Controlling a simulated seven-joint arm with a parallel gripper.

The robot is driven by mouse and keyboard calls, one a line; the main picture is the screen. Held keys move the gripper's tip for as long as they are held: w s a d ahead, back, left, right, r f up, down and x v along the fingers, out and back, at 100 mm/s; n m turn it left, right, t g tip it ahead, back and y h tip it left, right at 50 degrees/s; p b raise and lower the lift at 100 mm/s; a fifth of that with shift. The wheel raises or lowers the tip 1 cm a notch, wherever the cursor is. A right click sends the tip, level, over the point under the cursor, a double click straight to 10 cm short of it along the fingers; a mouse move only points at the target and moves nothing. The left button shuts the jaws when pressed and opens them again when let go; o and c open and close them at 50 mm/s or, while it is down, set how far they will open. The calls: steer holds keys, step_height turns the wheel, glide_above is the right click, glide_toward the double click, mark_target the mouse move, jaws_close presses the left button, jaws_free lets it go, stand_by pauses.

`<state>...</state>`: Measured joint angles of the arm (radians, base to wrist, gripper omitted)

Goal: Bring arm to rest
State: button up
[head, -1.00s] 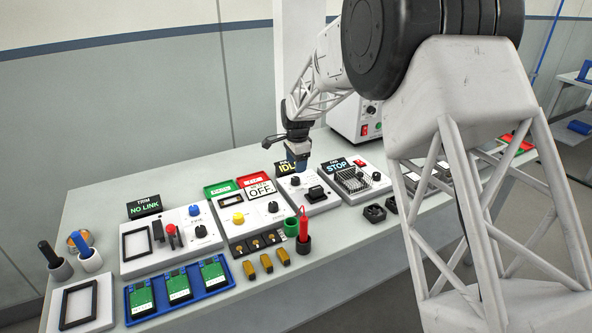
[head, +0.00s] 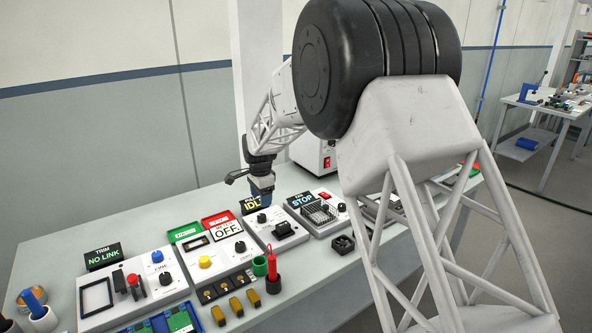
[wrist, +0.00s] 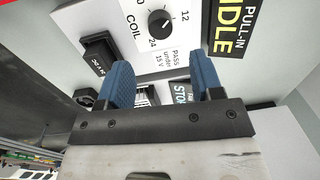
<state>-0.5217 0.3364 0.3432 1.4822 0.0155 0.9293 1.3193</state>
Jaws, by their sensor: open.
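My gripper (head: 262,193) hangs at the back of the bench, above the panel marked IDLE. In the wrist view its two blue fingers (wrist: 158,85) stand apart with nothing between them, so it is open and empty. The IDLE panel (head: 262,228) has a black knob and a black block on it. In the wrist view the COIL knob (wrist: 161,24) and the PULL-IN IDLE sign (wrist: 232,28) show beyond the fingertips. The fingers appear clear of the panel.
The bench (head: 62,232) holds a TRIM panel (head: 100,293), an OFF panel (head: 215,262) and a STOP panel (head: 325,215). A red screwdriver (head: 272,262) stands upright in a holder. A blue tray (head: 165,322) lies at the front. A white box (head: 312,152) stands behind.

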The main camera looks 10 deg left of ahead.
steer(key=s+d+r+n, duration=0.1)
steer(key=s+d+r, duration=0.5)
steer(key=d, duration=0.3)
steer(key=s+d+r+n+t, duration=0.1)
steer(key=s+d+r+n, duration=0.1)
steer(key=s+d+r, duration=0.6)
steer(key=s+d+r+n, duration=0.1)
steer(key=s+d+r, duration=0.25)
steer(key=d, duration=0.75)
steer(key=s+d+f+n, duration=0.1)
steer(key=s+d, duration=0.5)
steer(key=s, duration=0.4)
steer(key=s+d+n, duration=0.2)
steer(key=s+d, duration=0.4)
steer(key=s, duration=0.5)
steer(key=s+d+f+n+t, duration=0.1)
steer(key=s+d+n, duration=0.1)
steer(key=s+d, duration=0.4)
steer(key=s, duration=0.5)
steer(key=shift+s+d+f+h, duration=0.15)
steer(key=shift+f+h, duration=0.15)
steer(key=shift+f, duration=0.05)
